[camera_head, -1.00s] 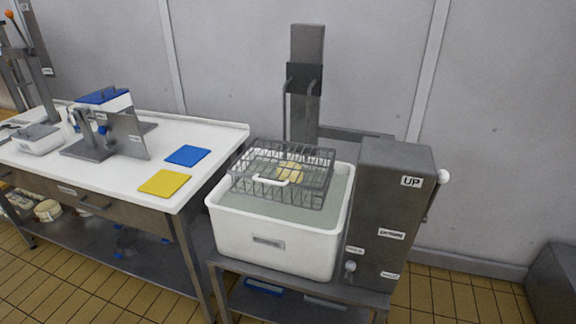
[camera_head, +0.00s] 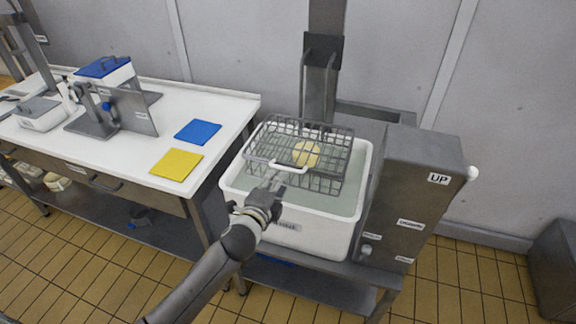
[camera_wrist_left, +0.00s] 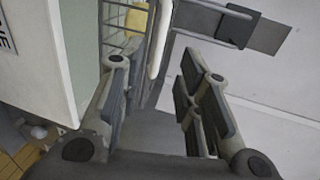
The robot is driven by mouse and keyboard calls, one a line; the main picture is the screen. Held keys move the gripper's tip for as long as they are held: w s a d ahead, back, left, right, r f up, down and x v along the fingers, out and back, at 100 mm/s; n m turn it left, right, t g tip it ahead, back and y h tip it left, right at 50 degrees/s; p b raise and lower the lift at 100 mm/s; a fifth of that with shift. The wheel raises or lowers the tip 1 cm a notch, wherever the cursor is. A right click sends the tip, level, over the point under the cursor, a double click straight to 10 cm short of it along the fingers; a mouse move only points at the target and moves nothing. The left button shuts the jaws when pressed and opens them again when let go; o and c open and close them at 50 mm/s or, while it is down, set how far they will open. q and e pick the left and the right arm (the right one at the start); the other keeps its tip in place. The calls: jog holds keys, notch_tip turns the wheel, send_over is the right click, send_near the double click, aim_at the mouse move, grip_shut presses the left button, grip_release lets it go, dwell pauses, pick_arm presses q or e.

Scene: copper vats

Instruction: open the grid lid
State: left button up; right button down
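The grid lid (camera_head: 325,138) is grey wire and lies closed on top of the wire basket (camera_head: 335,180). Its white handle (camera_head: 288,166) is on the near edge and also shows in the left wrist view (camera_wrist_left: 160,40). A yellow round piece (camera_head: 306,153) shows through the lid. My left gripper (camera_head: 275,180) is just in front of the handle in the head view. In the left wrist view the gripper (camera_wrist_left: 160,75) has its fingers apart, with the handle seen beyond and between the fingertips; no contact shows. My right gripper is not in view.
The basket is in a white tub (camera_head: 235,175) of liquid on a metal stand. A grey control box (camera_head: 415,185) stands to its right, and a lift column (camera_head: 322,80) behind. The white worktable (camera_head: 225,115) with yellow and blue sheets is at the left.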

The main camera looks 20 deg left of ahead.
aim_at(285, 169)
pick_arm(q)
jog(key=x, duration=0.8)
jog(key=shift+w+a+f, duration=0.1)
jog(key=shift+w, duration=0.15)
grip_shut()
